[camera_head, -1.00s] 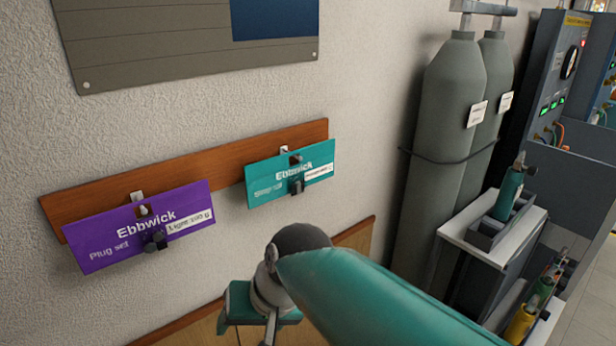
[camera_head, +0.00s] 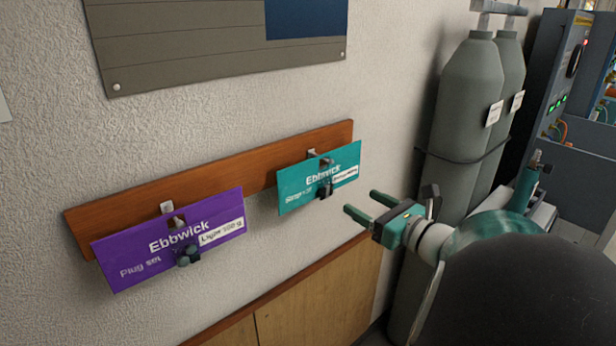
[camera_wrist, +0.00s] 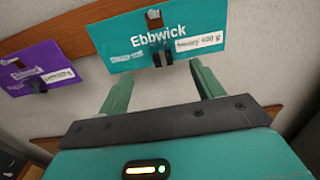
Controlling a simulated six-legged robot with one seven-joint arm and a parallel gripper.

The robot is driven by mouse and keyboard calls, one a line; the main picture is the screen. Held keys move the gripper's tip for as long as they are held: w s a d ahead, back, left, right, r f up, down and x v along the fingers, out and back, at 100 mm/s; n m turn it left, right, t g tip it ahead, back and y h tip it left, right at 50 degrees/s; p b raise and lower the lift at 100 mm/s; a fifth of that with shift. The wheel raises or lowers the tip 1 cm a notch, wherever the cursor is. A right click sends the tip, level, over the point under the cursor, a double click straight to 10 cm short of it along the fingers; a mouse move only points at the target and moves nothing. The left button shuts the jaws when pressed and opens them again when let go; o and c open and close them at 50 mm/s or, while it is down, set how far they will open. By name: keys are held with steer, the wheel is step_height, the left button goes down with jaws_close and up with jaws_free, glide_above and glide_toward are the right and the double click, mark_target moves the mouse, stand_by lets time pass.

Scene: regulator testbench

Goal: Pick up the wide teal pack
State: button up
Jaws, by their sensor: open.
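The wide teal pack (camera_head: 318,182), printed "Ebbwick", hangs from a hook on a brown wooden rail on the wall. A dark plug piece sits on its front near the lower edge. In the wrist view the teal pack (camera_wrist: 124,42) hangs just beyond my fingertips, tilted slightly. My gripper (camera_head: 364,206) is open and empty, a little to the right of the pack and slightly below it, apart from it. In the wrist view my gripper's two fingers (camera_wrist: 160,82) point up toward the pack's lower part. They do not touch it as far as I can tell.
A purple pack (camera_head: 170,240) hangs left of the teal one on the same rail (camera_head: 225,184); it also shows in the wrist view (camera_wrist: 38,66). A grey board (camera_head: 190,45) is above. Grey gas cylinders (camera_head: 464,110) stand at the right. A wooden panel (camera_head: 315,300) is below.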

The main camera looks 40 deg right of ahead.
mark_target(330, 183)
steer(key=shift+w+a+r, duration=0.1)
steer(key=shift+w, duration=5.1)
steer(key=c, duration=1.3)
